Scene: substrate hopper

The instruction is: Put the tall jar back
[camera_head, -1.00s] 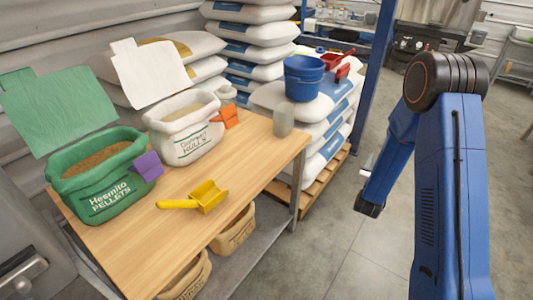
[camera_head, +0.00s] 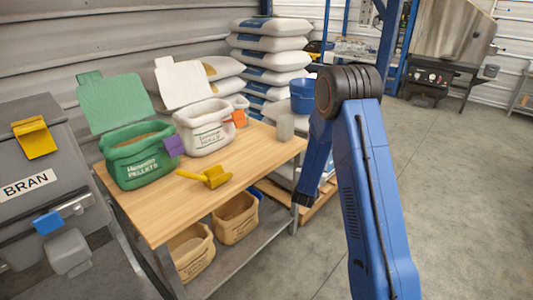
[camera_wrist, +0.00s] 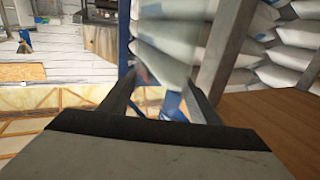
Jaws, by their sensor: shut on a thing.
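In the wrist view, the two fingers of my gripper (camera_wrist: 168,100) are shut on a pale, translucent tall jar (camera_wrist: 165,45). The jar stretches up the picture from between the fingers; its upper end is cut off by the frame. A grey, translucent jar or cup (camera_head: 285,127) stands upright at the far right corner of the wooden table (camera_head: 235,195), apart from my arm.
On the table are an open green pellet sack (camera_head: 138,165), a white hulls sack (camera_head: 203,136) and a yellow scoop (camera_head: 207,177). Tan sacks (camera_head: 237,219) sit on the lower shelf. A grey BRAN bin (camera_head: 40,170) stands left. Floor at right is clear.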

